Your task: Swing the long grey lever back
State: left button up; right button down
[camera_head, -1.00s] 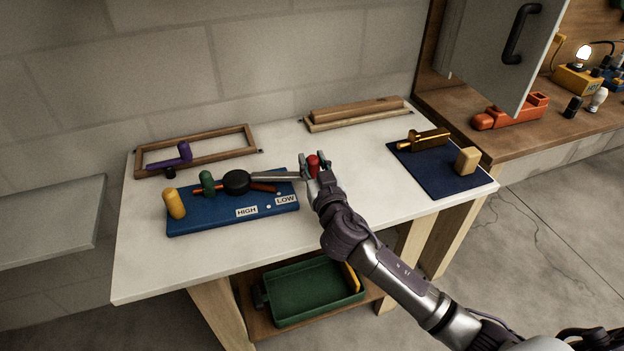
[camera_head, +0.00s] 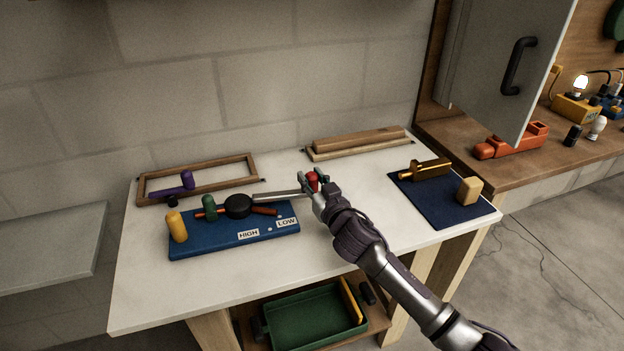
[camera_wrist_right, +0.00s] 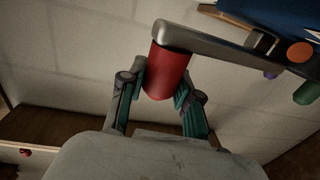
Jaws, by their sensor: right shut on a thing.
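The long grey lever (camera_head: 278,195) runs from a black round hub (camera_head: 238,206) on the blue board (camera_head: 225,242) out to the right, past the board's edge. Its red knob (camera_head: 312,179) is at the right end, and my right gripper (camera_head: 313,184) is shut on it. In the right wrist view the red knob (camera_wrist_right: 167,72) hangs from the end of the grey lever (camera_wrist_right: 212,44), between the two fingers of my gripper (camera_wrist_right: 160,92). The board bears HIGH and LOW labels (camera_head: 286,222); the lever points above the LOW side. My left gripper is not in view.
A yellow knob (camera_head: 177,228) and a green knob (camera_head: 209,205) stand on the board. A wooden frame with a purple handle (camera_head: 187,180) lies behind it. A dark blue mat (camera_head: 432,203) with a tan block (camera_head: 469,190) lies right. The table's middle front is clear.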

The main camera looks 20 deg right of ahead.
dwell(0.9)
jog(key=c, duration=0.8)
grip_release()
jog(key=shift+d, duration=0.1)
jog(key=s, duration=0.4)
jog(key=s+d, duration=0.1)
jog(key=s, duration=0.7)
jog(key=shift+d, duration=0.2)
